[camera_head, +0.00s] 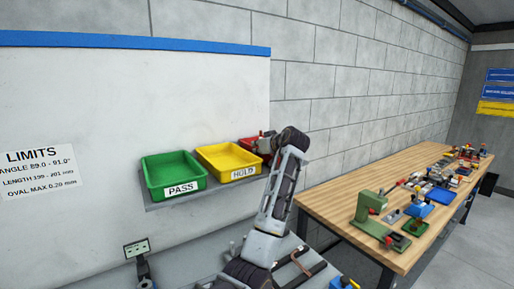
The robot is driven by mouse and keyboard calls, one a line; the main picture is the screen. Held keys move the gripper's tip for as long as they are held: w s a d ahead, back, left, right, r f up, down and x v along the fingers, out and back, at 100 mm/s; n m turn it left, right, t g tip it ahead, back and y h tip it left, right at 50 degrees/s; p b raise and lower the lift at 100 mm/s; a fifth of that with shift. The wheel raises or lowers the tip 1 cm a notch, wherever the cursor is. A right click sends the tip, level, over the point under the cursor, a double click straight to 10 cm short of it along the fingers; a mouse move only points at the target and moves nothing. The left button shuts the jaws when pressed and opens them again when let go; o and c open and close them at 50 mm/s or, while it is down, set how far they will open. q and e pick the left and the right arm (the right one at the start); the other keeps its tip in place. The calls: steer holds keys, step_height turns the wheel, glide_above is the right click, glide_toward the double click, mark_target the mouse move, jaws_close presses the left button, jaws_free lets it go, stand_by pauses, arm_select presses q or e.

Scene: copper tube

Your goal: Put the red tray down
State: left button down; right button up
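The red tray (247,141) is at the right end of the wall shelf, just right of the yellow tray. Most of it is hidden behind my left arm and gripper. My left gripper (265,143) is at the red tray's right side and overlaps it in the view. It is too small and too covered to tell whether its fingers are closed on the rim. I cannot tell whether the tray rests on the shelf or is held just above it. My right gripper is not in view.
The grey shelf (156,206) also carries a green PASS tray (181,188) and a yellow HOLD tray (243,173), both seemingly empty. A wooden workbench (330,203) with several fixtures and tools stands at right. A LIMITS sign (38,172) hangs at left.

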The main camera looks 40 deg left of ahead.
arm_select(q)
steer(key=shift+a+f, duration=0.1)
steer(key=shift+a, duration=0.1)
steer(key=shift+f, duration=0.15)
steer(key=c, duration=1.6)
jaws_free()
steer(key=shift+c, duration=0.2)
